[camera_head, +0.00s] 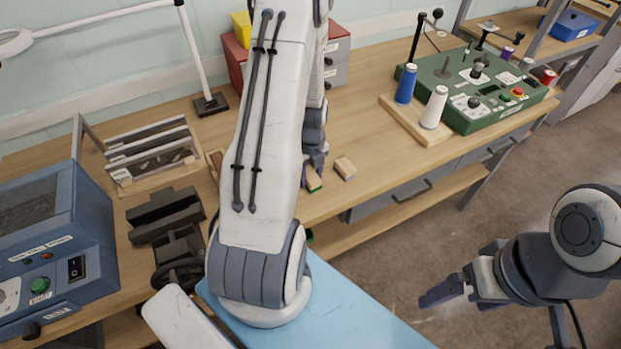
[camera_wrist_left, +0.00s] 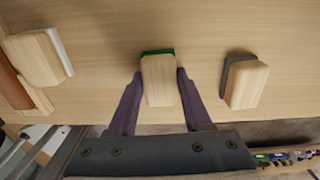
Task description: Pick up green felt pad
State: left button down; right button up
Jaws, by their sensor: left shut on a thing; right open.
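The green felt pad (camera_wrist_left: 158,78) is a light wooden block with a green felt layer along its far edge. In the left wrist view it stands between the two purple fingers of my left gripper (camera_wrist_left: 159,88), which is shut on its sides. In the head view the pad (camera_head: 313,181) shows as a small block with a green lower edge, just below my left gripper (camera_head: 314,168). Whether it touches the table is hard to tell. My right gripper (camera_head: 462,297) is open and empty, over the floor in front of the table.
A similar wooden block with a grey layer (camera_wrist_left: 246,82) lies right of the pad, and one with a white layer (camera_wrist_left: 38,58) lies to the left. The table's front edge is close.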

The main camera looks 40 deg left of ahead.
aim_at(316, 176)
pick_arm(q)
jog(key=shift+r, duration=0.55)
jog(key=r, duration=0.1)
jog(key=r+b, duration=0.1)
jog(key=d+r, duration=0.1)
jog(key=shift+w+d+r, duration=0.1)
jog(key=shift+w+r, duration=0.2)
jog(key=shift+r, duration=0.05)
jog(key=w+d+r+b, duration=0.1)
jog(key=w+d+r, duration=0.2)
jog(key=d+r, duration=0.3)
jog(key=d, duration=0.4)
jog(key=shift+r+b, duration=0.15)
jog(key=shift+b, duration=0.2)
jog(key=c, duration=1.2)
grip_release()
jog(key=c, duration=0.3)
